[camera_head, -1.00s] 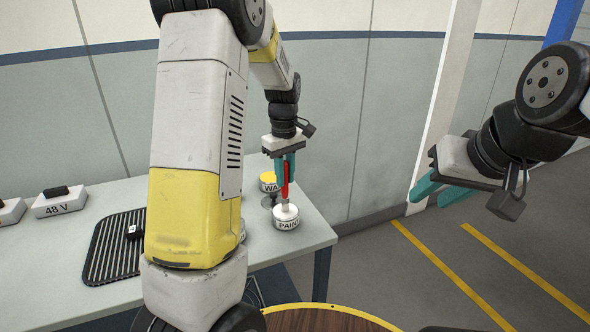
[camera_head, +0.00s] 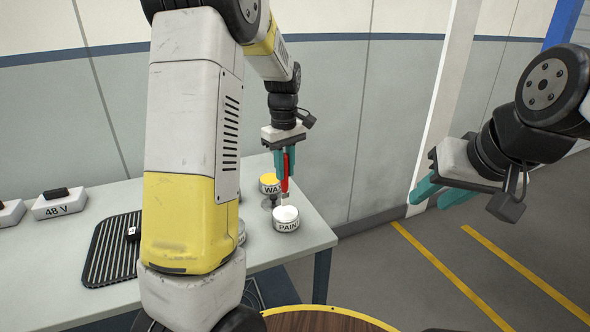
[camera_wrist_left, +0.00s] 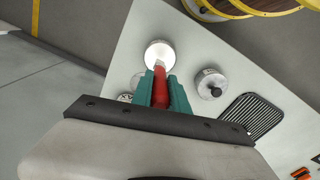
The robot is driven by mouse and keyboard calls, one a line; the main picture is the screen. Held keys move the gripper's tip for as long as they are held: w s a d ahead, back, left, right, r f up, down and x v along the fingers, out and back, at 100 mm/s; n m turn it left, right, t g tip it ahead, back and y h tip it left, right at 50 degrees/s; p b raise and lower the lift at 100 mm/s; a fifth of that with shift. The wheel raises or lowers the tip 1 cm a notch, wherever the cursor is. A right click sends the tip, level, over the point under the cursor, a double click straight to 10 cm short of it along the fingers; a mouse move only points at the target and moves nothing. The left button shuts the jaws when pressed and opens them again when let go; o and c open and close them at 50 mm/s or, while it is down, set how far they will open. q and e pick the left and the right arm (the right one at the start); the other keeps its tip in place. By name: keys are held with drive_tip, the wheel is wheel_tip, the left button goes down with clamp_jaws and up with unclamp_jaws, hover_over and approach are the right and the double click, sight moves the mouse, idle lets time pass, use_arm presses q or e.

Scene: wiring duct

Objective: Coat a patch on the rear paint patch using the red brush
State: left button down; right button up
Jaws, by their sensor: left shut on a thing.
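My left gripper (camera_head: 285,166) points down over the right end of the table and is shut on the red brush (camera_head: 285,184). The brush is upright, its pale tip just above the white top of the paint pot (camera_head: 286,219), which is labelled PAINT. The left wrist view shows the red brush (camera_wrist_left: 160,88) between the teal fingers (camera_wrist_left: 158,88), with its tip at the edge of the white paint pot (camera_wrist_left: 159,53). I cannot tell whether the tip touches the paint. My right gripper (camera_head: 441,191) is open and empty, off to the right over the floor. I cannot make out the rear paint patch.
A yellow-topped pot (camera_head: 270,183) stands behind the paint pot. A round pot with a black knob (camera_wrist_left: 210,84) is beside it in the left wrist view. A black ribbed mat (camera_head: 112,250) and a 48 V block (camera_head: 59,204) lie further left on the table (camera_head: 200,200).

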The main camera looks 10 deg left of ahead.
sight(285, 155)
use_arm(q)
drive_tip(key=shift+r, duration=2.1)
drive_tip(key=shift+s, duration=0.1)
